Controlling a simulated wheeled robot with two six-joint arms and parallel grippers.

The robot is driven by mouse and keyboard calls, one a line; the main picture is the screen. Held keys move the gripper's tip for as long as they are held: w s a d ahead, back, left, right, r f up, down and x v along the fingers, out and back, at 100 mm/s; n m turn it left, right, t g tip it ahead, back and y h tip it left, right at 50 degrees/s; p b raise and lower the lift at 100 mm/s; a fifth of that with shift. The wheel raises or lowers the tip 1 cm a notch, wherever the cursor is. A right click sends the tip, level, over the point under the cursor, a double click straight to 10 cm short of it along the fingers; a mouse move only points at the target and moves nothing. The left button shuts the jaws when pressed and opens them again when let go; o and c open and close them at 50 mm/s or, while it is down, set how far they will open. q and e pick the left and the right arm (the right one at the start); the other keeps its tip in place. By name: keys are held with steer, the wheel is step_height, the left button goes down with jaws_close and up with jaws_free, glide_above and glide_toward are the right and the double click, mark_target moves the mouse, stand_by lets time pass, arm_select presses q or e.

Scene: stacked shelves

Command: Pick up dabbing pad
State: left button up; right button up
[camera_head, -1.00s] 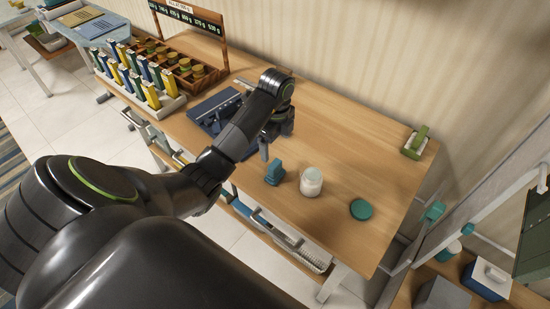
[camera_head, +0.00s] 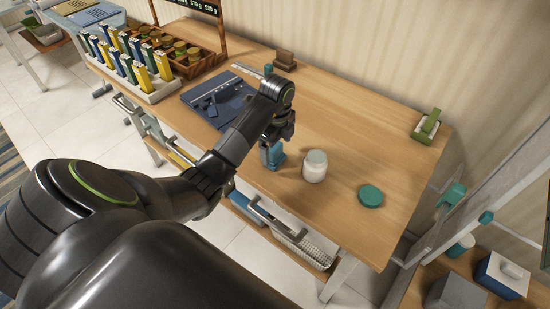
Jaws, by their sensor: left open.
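A small blue-teal pad with an upright handle (camera_head: 274,157) stands on the wooden table, left of a white jar; it looks like the dabbing pad. My left gripper (camera_head: 272,143) is open, directly at the top of this handle, with its fingers pointing down. The fingers partly cover the handle, and I cannot tell whether they touch it. My right gripper is out of view.
The white jar (camera_head: 315,167) stands close to the right of the pad. A round teal lid (camera_head: 370,196) lies farther right. A green holder (camera_head: 428,127) sits at the table's right end. The table's middle back is clear.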

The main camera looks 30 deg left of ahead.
mark_target(278, 154)
arm_select(q)
step_height(278, 154, down, 4)
steer(key=shift+d+r+p, duration=0.1)
steer(key=shift+d+p, duration=0.05)
steer(key=shift+p, duration=0.35)
steer(key=shift+f, duration=0.4)
steer(key=c, duration=1.1)
step_height(278, 154, up, 5)
steer(key=shift+w+r+b, duration=0.15)
steer(key=shift+r+b, duration=0.05)
steer(key=shift+b, duration=0.1)
step_height(278, 154, up, 3)
steer(key=p, duration=0.3)
steer(key=shift+r+p, duration=0.2)
steer(key=shift+p, duration=0.2)
steer(key=shift+r+p, duration=0.65)
steer(key=shift+r, duration=0.05)
